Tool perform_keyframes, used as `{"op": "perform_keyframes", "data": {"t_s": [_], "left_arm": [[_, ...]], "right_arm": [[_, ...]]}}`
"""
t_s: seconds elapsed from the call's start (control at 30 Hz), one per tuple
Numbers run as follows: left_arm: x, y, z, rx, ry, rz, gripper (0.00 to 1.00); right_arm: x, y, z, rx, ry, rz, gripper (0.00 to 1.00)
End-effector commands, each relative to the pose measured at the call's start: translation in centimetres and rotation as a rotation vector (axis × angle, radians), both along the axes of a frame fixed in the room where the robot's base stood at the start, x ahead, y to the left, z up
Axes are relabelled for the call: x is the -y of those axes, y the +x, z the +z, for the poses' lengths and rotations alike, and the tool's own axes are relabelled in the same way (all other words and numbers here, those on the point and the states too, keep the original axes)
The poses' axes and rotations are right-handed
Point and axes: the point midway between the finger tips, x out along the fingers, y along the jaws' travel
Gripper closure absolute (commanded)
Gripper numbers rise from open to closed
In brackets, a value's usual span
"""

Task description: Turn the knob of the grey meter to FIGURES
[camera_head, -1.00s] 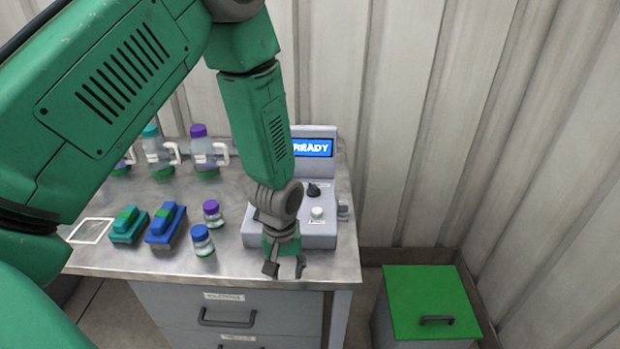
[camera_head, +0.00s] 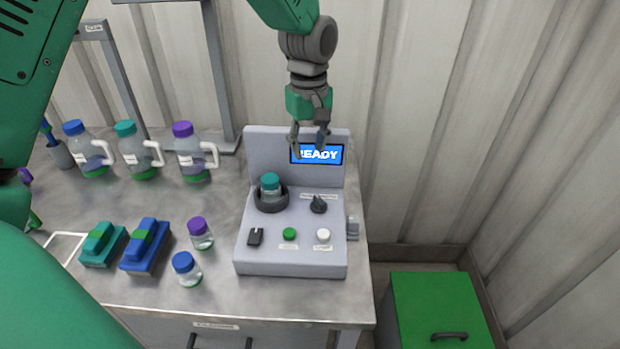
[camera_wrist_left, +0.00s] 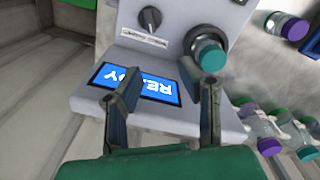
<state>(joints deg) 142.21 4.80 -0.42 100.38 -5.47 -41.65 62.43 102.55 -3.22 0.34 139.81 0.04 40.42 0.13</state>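The grey meter (camera_head: 300,258) stands at the right end of the metal bench, its blue screen (camera_head: 330,156) reading READY. Its black knob (camera_head: 318,204) sits on the top face, right of a dark round socket holding a small teal-capped vial (camera_head: 270,186). The knob also shows in the left wrist view (camera_wrist_left: 150,18), beside a white label too small to read. My left gripper (camera_head: 309,150) is above the meter's back panel, in front of the screen, apart from the knob. In the left wrist view its fingers (camera_wrist_left: 165,100) are spread with nothing between them. My right gripper is not in view.
A green button (camera_head: 289,234), a white button (camera_head: 323,236) and a black switch (camera_head: 255,237) are on the meter's front. Two small vials, several jugs and two blue-green blocks stand to the left. A green-lidded bin (camera_head: 440,310) is at lower right.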

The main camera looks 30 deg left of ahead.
Motion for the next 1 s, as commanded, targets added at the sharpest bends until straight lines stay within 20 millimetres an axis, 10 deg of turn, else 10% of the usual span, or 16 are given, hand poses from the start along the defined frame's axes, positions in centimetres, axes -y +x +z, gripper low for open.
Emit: {"op": "perform_keyframes", "data": {"t_s": [0.23, 0.7, 1.0], "left_arm": [[1.4, -0.1, -1.6, -0.003, 0.014, -0.003, 0.67], [-1.0, -0.1, -12.0, -0.004, -0.013, 0.001, 0.67], [0.6, 0.2, -13.7, 0.0, 0.006, -0.002, 0.67]], "right_arm": [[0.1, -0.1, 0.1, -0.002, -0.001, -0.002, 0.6], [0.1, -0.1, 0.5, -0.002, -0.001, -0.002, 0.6], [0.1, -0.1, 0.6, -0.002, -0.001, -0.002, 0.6]]}}
